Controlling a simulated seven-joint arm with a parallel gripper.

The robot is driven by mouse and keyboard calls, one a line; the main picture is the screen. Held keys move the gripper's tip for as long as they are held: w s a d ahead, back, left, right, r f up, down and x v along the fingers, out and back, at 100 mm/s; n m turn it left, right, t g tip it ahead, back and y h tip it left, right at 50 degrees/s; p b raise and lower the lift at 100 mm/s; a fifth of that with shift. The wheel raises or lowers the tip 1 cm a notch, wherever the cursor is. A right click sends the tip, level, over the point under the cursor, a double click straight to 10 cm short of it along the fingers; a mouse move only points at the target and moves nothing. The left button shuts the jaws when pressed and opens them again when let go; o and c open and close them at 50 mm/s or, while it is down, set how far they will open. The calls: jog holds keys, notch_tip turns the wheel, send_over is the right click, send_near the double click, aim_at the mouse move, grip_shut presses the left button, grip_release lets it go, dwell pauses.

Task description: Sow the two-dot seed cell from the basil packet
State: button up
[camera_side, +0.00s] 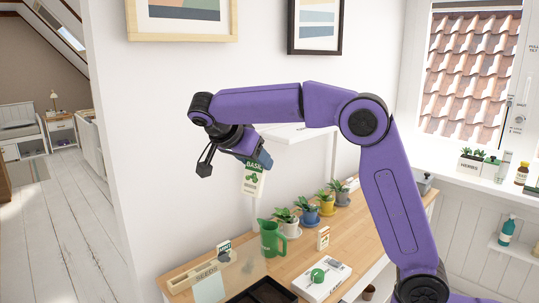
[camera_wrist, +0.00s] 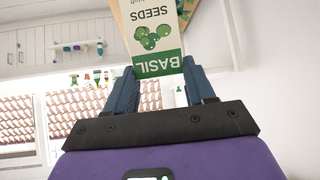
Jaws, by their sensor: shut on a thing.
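The basil packet (camera_side: 253,183), cream with a green label, is held by my gripper (camera_side: 258,161) high above the desk. In the side view it hangs slightly tilted below the fingers. In the wrist view the packet (camera_wrist: 155,35) shows upside down, with "BASIL SEEDS" and green leaves, between the two blue fingers of my gripper (camera_wrist: 160,80). A dark seed tray (camera_side: 268,290) lies at the desk's front, cut off by the lower picture edge. Its cells and any dot marks cannot be made out.
A wooden seeds box (camera_side: 204,278) with a packet stands left on the desk (camera_side: 282,265). A green jug (camera_side: 270,240) stands mid-desk, with several potted plants (camera_side: 309,213) behind. A small packet (camera_side: 323,238) and a white item with a green knob (camera_side: 328,285) are right of the tray.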

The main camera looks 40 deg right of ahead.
jog(key=s+a+r+m+g, duration=0.2)
jog(key=s+a, duration=0.1)
jog(key=a, duration=0.3)
jog(key=f+y, duration=0.3)
jog(key=f, duration=0.9)
jog(key=f+y, duration=0.3)
jog(key=f, duration=1)
jog(key=d+f+y, duration=0.1)
jog(key=f+y, duration=0.2)
jog(key=f, duration=0.9)
jog(key=shift+s+d+f+y, duration=0.1)
jog(key=shift+f+y, duration=0.1)
jog(key=shift+y, duration=0.1)
jog(key=shift+d+y, duration=0.15)
jog(key=shift+y, duration=0.8)
jog(key=shift+d+y, duration=0.1)
jog(key=shift+y, duration=0.85)
jog(key=shift+d+y, duration=0.15)
jog(key=shift+y, duration=1.55)
